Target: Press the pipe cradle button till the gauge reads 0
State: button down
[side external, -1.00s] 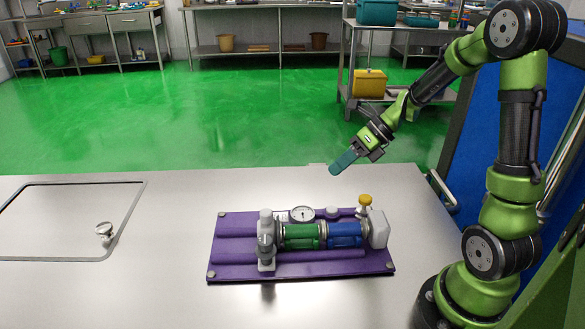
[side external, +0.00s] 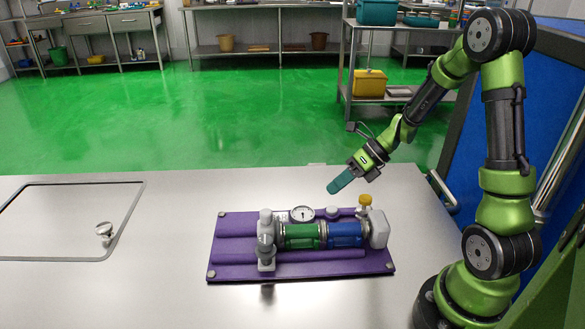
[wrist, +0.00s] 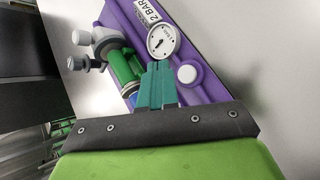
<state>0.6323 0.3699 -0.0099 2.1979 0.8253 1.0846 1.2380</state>
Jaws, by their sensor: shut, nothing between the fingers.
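The purple pipe cradle (side external: 228,250) lies on the steel table and holds a pipe with a green section (side external: 300,236) and a blue section (side external: 344,234). A round white-faced gauge (side external: 302,213) stands at its back edge; it also shows in the wrist view (wrist: 163,41), its reading too small to tell. A pale round button (side external: 332,212) sits right of the gauge and shows as a white disc in the wrist view (wrist: 187,74). My gripper (side external: 332,188), with teal fingers, is shut and empty above the cradle's back edge, apart from the button.
A yellow-topped knob (side external: 365,200) stands upright near the pipe's right end. A "2 BAR" label (wrist: 147,12) is beside the gauge in the wrist view. A framed panel with a small knob (side external: 104,230) is at the left. The table between is clear.

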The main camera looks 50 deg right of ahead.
jog(key=shift+f, duration=1.6)
dwell(0.8)
jog(key=shift+f, duration=0.4)
jog(key=shift+f, duration=0.45)
dwell(0.7)
jog(key=shift+r, duration=0.9)
jog(key=shift+r, duration=2.5)
